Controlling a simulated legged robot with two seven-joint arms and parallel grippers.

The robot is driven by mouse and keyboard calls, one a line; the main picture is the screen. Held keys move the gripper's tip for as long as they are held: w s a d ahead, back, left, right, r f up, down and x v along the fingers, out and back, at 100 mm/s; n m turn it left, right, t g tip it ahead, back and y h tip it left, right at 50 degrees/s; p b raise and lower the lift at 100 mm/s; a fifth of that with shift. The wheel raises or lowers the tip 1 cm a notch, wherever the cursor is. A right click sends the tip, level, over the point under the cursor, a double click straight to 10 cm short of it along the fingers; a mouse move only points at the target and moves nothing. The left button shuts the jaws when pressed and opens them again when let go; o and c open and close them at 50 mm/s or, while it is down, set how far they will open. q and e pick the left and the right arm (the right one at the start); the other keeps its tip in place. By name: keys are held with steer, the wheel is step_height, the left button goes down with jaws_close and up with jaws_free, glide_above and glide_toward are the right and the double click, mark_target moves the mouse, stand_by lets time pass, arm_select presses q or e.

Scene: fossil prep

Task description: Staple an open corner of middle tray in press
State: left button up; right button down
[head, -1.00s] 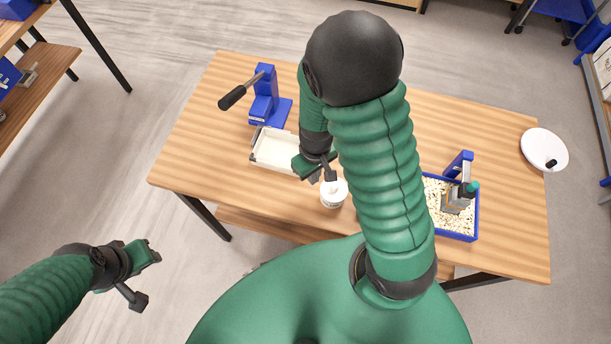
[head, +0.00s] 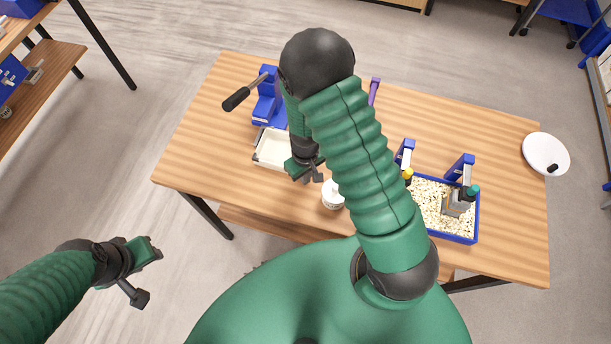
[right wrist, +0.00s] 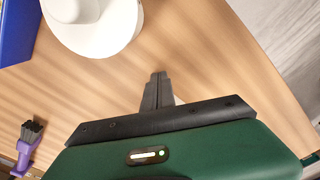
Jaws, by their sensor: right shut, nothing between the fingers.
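The blue press (head: 268,100) with a black-gripped lever (head: 237,98) stands at the table's back left. A pale, shallow tray (head: 268,152) lies just in front of the press. Whether it touches the press, and the state of its corners, I cannot tell. Its right end is partly hidden by my right gripper (head: 320,178), which is above and beside it. The right wrist view shows that gripper's fingers (right wrist: 157,90) together and empty. My left gripper (head: 140,298) hangs left of the table, away from everything; its jaw opening is unclear.
A white round container (head: 333,194) stands near the right gripper. A blue bin (head: 447,233) of pale chips holding upright tools is on the right. A white dish (head: 546,153) lies at the far right. A purple-handled item (head: 374,90) lies behind my arm. The table's back right is clear.

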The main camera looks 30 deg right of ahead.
steer(key=shift+w+r, duration=0.1)
steer(key=shift+w, duration=0.7)
steer(key=shift+w+a, duration=0.2)
steer(key=shift+a, duration=0.05)
step_height(320, 180, up, 16)
steer(key=shift+r, duration=0.25)
